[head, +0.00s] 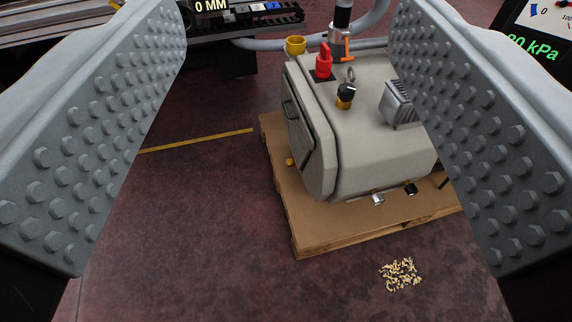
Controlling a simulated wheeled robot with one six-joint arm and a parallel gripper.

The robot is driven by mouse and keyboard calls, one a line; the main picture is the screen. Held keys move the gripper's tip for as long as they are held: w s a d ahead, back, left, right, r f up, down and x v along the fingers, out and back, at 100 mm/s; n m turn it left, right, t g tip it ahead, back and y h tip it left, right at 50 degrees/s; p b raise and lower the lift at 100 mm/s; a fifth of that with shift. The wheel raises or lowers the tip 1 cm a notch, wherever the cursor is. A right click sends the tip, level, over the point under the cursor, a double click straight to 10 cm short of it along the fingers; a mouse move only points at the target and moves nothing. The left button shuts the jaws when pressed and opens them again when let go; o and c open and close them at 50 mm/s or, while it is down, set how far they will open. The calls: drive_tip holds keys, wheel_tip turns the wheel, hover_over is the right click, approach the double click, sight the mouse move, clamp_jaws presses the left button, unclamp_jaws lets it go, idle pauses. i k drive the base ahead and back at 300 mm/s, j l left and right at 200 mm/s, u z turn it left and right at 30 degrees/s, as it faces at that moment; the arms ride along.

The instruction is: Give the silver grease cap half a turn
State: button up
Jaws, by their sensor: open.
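A small silver cap (377,199), which looks like the silver grease cap, sticks out low on the front of a grey pump housing (375,150). A black cap (410,188) sits just right of it. My gripper (287,45) is open, with one studded grey pad at each side of the view. Nothing is between the pads up close. The housing and the silver cap show beyond them, apart from both. The right pad hides part of the housing's right side.
The housing stands on a wooden pallet (310,240). On top are a red knob (324,62), a yellow cup (295,45), a black-and-brass fitting (345,95) and a finned block (398,104). Pale chips (400,274) lie on the floor. The floor (200,220) left of the pallet is clear.

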sight(377, 198)
drive_tip(key=k+l+z, duration=0.25)
drive_tip(key=k, duration=0.15)
drive_tip(key=k+l+z, duration=0.25)
drive_tip(key=k+l, duration=0.05)
drive_tip(key=k, duration=0.1)
